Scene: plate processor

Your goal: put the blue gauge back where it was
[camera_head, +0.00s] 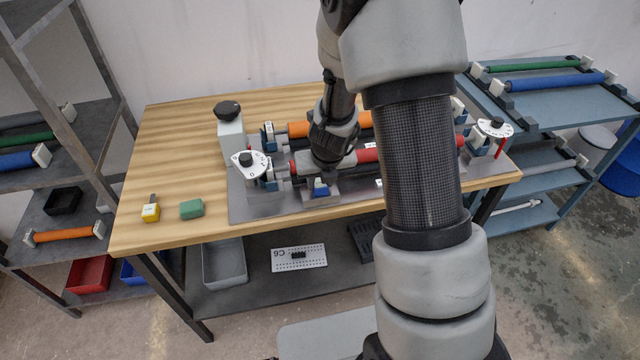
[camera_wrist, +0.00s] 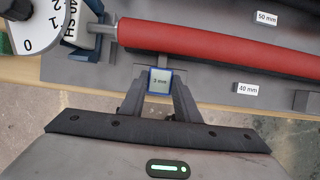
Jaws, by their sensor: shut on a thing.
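The blue gauge (camera_wrist: 160,80) is a small block with a blue edge and a white face marked "3 mm". In the wrist view it sits between the two fingers of my gripper (camera_wrist: 159,92), which is shut on it. It lies just in front of the red roller (camera_wrist: 215,45), near that roller's left end. In the head view the blue gauge (camera_head: 321,187) shows below my gripper (camera_head: 322,178), at the front of the grey machine plate (camera_head: 245,205). I cannot tell whether it touches the plate or the roller.
A yellow gauge (camera_head: 150,212) and a green block (camera_head: 191,208) lie on the wooden table's (camera_head: 160,145) left side. Dials stand left (camera_head: 250,165) and right (camera_head: 495,128) of the rollers. An orange roller (camera_head: 298,130) lies behind. Labels "40 mm" (camera_wrist: 248,89) and "50 mm" (camera_wrist: 266,18) mark the plate.

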